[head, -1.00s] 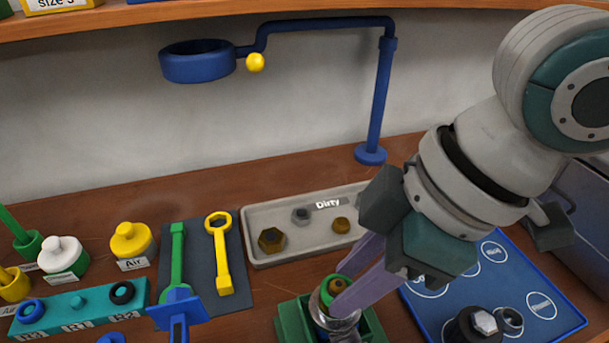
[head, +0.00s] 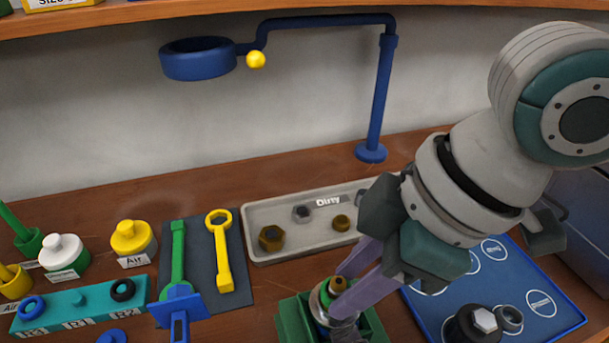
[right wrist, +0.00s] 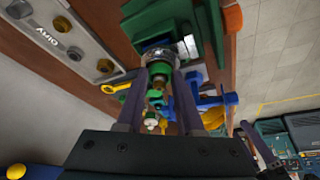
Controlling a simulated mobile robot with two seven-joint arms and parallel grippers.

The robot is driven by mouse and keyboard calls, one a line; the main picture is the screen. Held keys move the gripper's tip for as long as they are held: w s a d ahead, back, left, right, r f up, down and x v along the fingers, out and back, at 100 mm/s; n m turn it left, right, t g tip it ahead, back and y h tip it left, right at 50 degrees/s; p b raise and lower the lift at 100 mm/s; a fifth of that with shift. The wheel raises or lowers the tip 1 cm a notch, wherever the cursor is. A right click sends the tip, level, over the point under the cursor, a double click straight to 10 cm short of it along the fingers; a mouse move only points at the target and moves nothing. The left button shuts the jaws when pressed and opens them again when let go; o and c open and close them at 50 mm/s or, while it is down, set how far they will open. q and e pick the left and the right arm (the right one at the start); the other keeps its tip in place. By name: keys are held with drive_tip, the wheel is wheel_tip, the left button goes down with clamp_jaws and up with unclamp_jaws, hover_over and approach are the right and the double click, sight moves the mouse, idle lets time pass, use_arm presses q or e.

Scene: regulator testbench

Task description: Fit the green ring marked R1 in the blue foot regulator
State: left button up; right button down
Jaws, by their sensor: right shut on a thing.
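The green ring (head: 324,294) shows at the tips of my right gripper (head: 338,293), beside a small brass-coloured part (head: 338,284). The right gripper is shut on it; the fingers partly hide it, and no R1 mark can be read. A metal collar, part of the regulator, is just at the fingertips, over a green holder (head: 292,318). In the right wrist view the fingers (right wrist: 164,75) reach to this metal collar (right wrist: 160,53). Whether the ring is seated cannot be told. The regulator's blue foot cannot be made out. My left gripper is not in view.
Two wrenches lie on a dark mat (head: 202,238). A grey "Dirty" tray (head: 258,212) holds nuts. A blue mat (head: 520,275) is at right; a blue stand (head: 380,100) rises behind.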

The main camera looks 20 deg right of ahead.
unclamp_jaws()
idle(0.5)
drive_tip(key=shift+r, duration=0.1)
wheel_tip(320, 180, up, 3)
drive_tip(key=p, duration=0.3)
wheel_tip(320, 180, up, 5)
drive_tip(key=p, duration=0.6)
idle(0.3)
idle(0.6)
